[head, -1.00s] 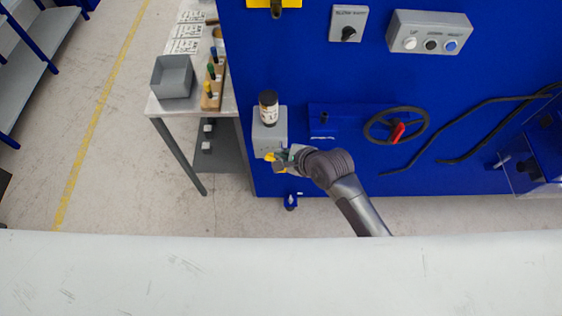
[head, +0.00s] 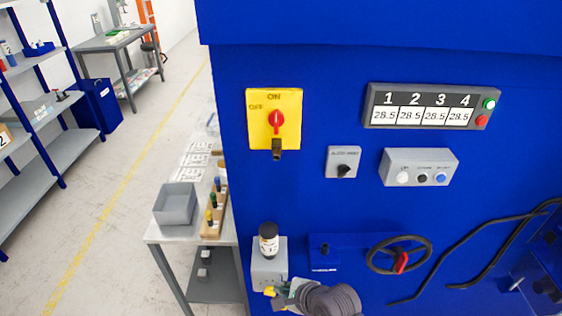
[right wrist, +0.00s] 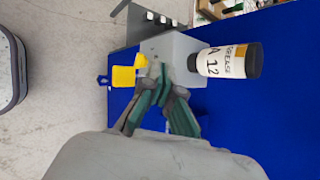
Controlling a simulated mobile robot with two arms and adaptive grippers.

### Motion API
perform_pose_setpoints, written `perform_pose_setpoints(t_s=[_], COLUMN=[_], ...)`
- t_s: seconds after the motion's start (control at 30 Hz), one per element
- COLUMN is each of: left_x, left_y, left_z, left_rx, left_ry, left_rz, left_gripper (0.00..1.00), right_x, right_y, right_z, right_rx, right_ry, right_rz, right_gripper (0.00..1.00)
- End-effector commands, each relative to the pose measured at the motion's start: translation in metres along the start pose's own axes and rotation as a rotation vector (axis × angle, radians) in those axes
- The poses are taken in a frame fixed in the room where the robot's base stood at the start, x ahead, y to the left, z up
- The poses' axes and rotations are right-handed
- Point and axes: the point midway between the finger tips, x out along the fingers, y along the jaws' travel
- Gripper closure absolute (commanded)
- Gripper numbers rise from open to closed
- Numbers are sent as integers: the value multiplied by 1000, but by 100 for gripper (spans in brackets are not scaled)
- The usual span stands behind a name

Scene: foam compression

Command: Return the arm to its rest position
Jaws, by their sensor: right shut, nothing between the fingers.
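My right gripper (head: 283,294) is at the bottom of the head view, with its arm coming in from below. It is shut with nothing in it. In the right wrist view its dark green fingers (right wrist: 155,82) come together beside a grey box (right wrist: 178,45) and a yellow piece (right wrist: 123,76). I cannot tell whether they touch. The same grey box (head: 268,269) is on the blue machine's left side in the head view, with a black-capped grease bottle (head: 268,243) upright on it. My left gripper is not in view.
The blue machine panel (head: 320,100) fills the right, with a yellow switch (head: 288,98), a display (head: 432,106), a button box (head: 419,167) and a handwheel (head: 383,244). A side table (head: 160,231) with a grey bin (head: 175,204) stands left.

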Motion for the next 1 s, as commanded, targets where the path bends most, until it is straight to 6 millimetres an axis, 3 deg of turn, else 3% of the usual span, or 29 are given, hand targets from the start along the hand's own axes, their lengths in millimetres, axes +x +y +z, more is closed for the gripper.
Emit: perform_pose_setpoints(t_s=[0.13,0.23,0.6,1.0], left_x=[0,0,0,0], left_y=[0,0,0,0], left_z=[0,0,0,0], left_rx=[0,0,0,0], left_ry=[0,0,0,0], left_rz=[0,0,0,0], left_gripper=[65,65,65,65], right_x=[-6,-22,-133,-208], right_y=[5,16,76,108], right_z=[-5,-17,-92,-128], right_rx=[-61,-220,-1174,-1675], right_ry=[13,47,192,167], right_rz=[6,29,305,569], right_gripper=[100,100,100,100])
